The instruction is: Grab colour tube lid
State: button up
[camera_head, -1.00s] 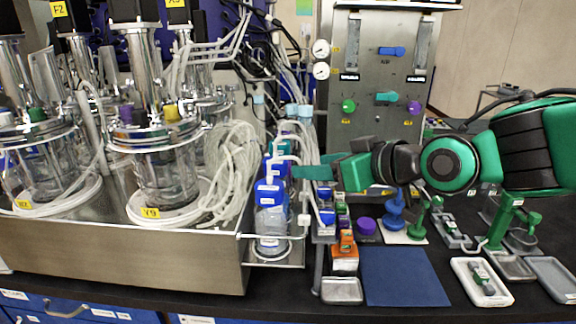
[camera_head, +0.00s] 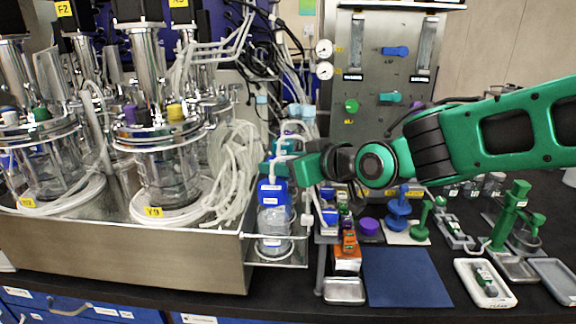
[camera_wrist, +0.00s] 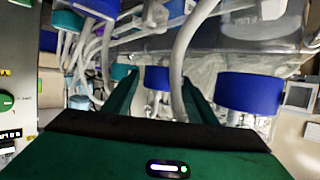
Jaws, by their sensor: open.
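My gripper (camera_head: 274,164) is open beside the bottles with blue lids left of the gas panel. One bottle has a blue lid (camera_head: 272,188) just below my fingers. In the wrist view, a blue lid (camera_wrist: 157,78) and a pale tube (camera_wrist: 182,55) show between my two fingers (camera_wrist: 158,92). The lid looks farther off than the fingertips; I cannot tell whether the tube touches a finger. A bigger blue lid (camera_wrist: 250,92) is right of the right finger. A teal lid (camera_wrist: 120,72) is partly hidden behind the left finger. I cannot tell which lid the task names.
Glass bioreactors (camera_head: 165,175) and coiled white tubing (camera_head: 232,170) stand in a steel tray (camera_head: 120,250) at left. A metal gas panel (camera_head: 380,110) is behind. Small bottles and a purple lid (camera_head: 369,226) are at right, near a clear blue mat (camera_head: 405,277).

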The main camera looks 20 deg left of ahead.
jog(key=shift+x, duration=0.8)
jog(key=c, duration=0.8)
